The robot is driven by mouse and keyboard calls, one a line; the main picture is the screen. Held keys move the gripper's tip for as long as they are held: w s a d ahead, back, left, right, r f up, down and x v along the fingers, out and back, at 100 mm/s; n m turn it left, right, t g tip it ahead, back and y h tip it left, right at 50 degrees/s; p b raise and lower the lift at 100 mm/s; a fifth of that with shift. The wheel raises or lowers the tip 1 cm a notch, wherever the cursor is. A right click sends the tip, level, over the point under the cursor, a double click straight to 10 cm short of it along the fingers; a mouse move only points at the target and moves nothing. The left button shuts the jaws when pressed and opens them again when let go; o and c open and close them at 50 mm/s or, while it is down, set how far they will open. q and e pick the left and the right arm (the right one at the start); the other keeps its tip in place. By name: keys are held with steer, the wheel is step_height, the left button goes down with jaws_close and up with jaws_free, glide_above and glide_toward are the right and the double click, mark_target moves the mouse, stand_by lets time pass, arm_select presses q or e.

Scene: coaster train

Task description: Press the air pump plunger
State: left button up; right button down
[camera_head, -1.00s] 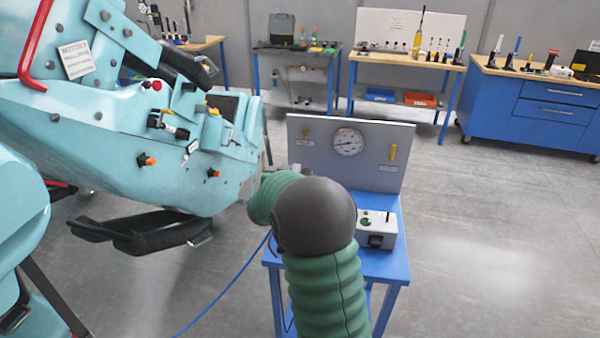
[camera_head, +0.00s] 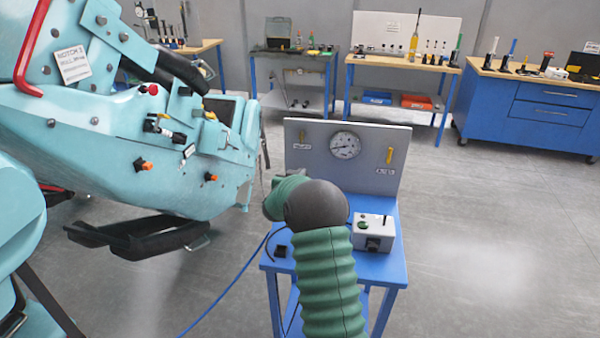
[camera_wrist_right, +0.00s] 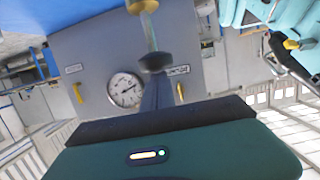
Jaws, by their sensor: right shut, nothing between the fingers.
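My right gripper (camera_wrist_right: 156,82) shows in the right wrist view as narrow dark fingers, shut and pointing away. Just beyond its tips is a dark round knob (camera_wrist_right: 155,61) on a pale rod with a brass-coloured part at the top; this looks like the plunger. I cannot tell whether fingers and knob touch. In the head view my green right forearm hides the fingers and the knob. My left gripper is not in view.
The blue stand (camera_head: 385,268) carries a control box (camera_head: 373,232) and a small black box (camera_head: 281,250). A teal train car (camera_head: 110,165) with a black step fills the left. Benches with tools line the back wall. Floor to the right is clear.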

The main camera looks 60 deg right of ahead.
steer(key=shift+f, duration=0.1)
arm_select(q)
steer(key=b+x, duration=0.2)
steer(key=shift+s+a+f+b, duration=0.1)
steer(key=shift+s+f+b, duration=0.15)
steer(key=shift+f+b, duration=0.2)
arm_select(e)
step_height(320, 180, down, 6)
steer(key=shift+a+r, duration=0.1)
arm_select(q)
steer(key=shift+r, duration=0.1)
arm_select(e)
steer(key=shift+s, duration=0.1)
steer(key=r+p, duration=0.3)
steer(key=r, duration=0.1)
steer(key=shift+d+r+p, duration=0.1)
steer(key=shift+d+p, duration=0.2)
steer(key=shift+p, duration=0.05)
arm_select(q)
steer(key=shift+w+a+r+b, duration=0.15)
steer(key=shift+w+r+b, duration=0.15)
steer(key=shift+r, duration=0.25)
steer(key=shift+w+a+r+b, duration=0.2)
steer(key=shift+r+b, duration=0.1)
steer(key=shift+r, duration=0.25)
arm_select(e)
steer(key=v, duration=1)
